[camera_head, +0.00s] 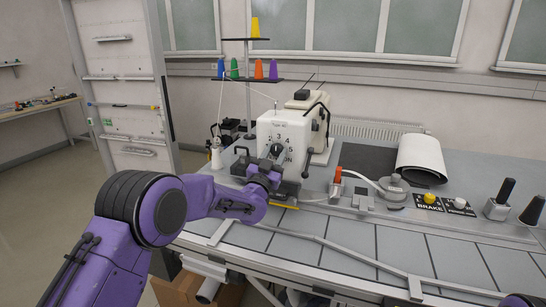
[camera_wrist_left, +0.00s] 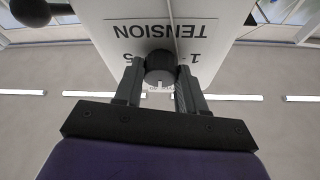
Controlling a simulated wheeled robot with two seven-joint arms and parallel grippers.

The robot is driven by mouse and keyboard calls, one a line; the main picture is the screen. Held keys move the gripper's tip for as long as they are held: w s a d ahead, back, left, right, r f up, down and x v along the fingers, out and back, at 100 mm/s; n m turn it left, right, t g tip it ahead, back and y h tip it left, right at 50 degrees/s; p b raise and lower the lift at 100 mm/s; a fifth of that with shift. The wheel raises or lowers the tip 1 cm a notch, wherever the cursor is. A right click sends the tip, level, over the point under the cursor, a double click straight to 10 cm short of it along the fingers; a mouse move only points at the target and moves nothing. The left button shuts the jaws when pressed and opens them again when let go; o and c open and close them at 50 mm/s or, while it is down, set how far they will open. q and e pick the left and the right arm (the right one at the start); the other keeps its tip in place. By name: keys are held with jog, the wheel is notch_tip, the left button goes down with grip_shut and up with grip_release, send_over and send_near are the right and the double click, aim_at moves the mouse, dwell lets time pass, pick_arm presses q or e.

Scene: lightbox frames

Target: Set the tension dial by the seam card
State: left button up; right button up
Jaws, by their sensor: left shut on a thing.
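The tension dial is a round black knob (camera_wrist_left: 160,64) on the white front panel of the sewing machine (camera_head: 284,130). In the left wrist view the panel shows upside down, with TENSION, 1 and 5 printed near the knob. My left gripper (camera_head: 272,162) reaches the panel from the front, and its two fingers stand on either side of the knob, shut on it. In the head view the digits 2, 3 and 4 show above the gripper, which hides much of the dial. I cannot pick out the seam card. My right gripper is not in view.
A thread stand with coloured cones (camera_head: 254,70) rises behind the machine. An orange-topped part (camera_head: 338,174), a yellow button (camera_head: 429,198) labelled BRAKE and dark-handled tools (camera_head: 499,201) stand to the right. A white roll (camera_head: 421,158) lies behind. The grey tabletop in front is mostly clear.

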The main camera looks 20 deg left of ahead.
pick_arm(q)
jog(key=m+h+b, duration=0.1)
jog(key=m+b, duration=0.1)
jog(key=m+h+b, duration=0.1)
jog(key=m+b, duration=0.1)
jog(key=m, duration=0.1)
jog(key=shift+a+f+g+h, duration=0.1)
jog(key=shift+f+g+h, duration=0.05)
jog(key=shift+g+h, duration=0.2)
jog(key=m+g+h+b, duration=0.1)
jog(key=m+b, duration=0.1)
jog(key=m, duration=0.1)
jog(key=shift+a+r+m+g+h+b, duration=0.15)
jog(key=shift+m+g+h+b, duration=0.2)
jog(key=shift+m, duration=0.45)
jog(key=shift+d+r+m+g+h+b, duration=0.1)
jog(key=shift+m+h+b, duration=0.1)
jog(key=shift+m+b, duration=0.45)
jog(key=shift+m, duration=0.35)
jog(key=o, duration=1.1)
jog(key=shift+c, duration=0.2)
